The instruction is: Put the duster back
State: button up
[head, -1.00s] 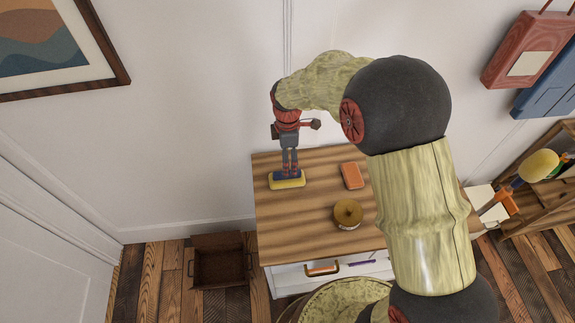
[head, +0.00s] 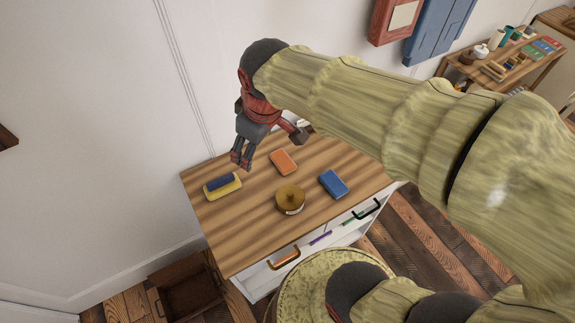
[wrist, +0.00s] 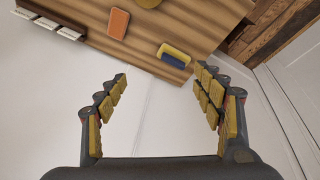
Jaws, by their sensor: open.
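The duster (head: 222,186), a yellow block with a dark blue strip, lies on the wooden top of the cabinet (head: 245,225) near its left edge. It also shows in the wrist view (wrist: 174,54), beyond my fingertips. My gripper (head: 241,160) is open and empty, raised above the back left of the cabinet top and apart from the duster. In the wrist view the two fingers (wrist: 161,76) stand wide apart with only pale wall between them.
An orange block (head: 284,161), a blue block (head: 333,184) and a round brass-coloured pot (head: 290,198) stand on the cabinet top. A brown crate (head: 190,292) is on the floor at lower left. A shelf table (head: 530,65) with several items stands at upper right.

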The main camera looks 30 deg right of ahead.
jog(key=s+d+r+m+t, duration=0.1)
jog(key=s+d+m, duration=0.1)
jog(key=s+m, duration=0.4)
jog(key=s, duration=0.4)
jog(key=shift+s+d+r+t, duration=0.2)
jog(key=shift+d+r+t, duration=0.05)
jog(key=shift+r+t, duration=0.15)
